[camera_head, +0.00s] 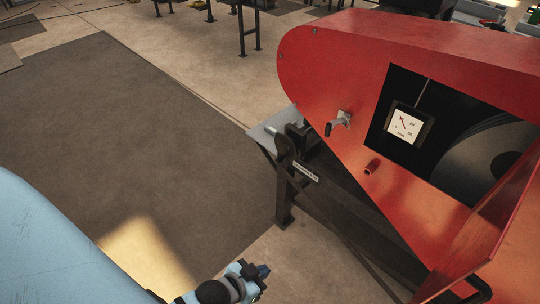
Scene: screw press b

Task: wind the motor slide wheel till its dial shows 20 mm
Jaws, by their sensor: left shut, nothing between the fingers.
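A square white dial (405,123) with a dark frame and a red needle sits in the black opening of the red machine cover. Its figures are too small to read surely. A dark wheel or crank (283,149) with a pale grip at its upper left is on the dark stand left of the cover. I cannot tell surely that it is the motor slide wheel; the label plate (306,172) beside it is too small to read. My left gripper (259,271) is at the bottom middle, shut and empty, below and apart from the wheel. My right gripper is not in view.
The red cover (330,60) fills the right side, with a latch handle (340,121) and a short red stub (372,167) on its face. A red panel (497,225) juts out at lower right. A grey mat (120,140) and open floor lie to the left.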

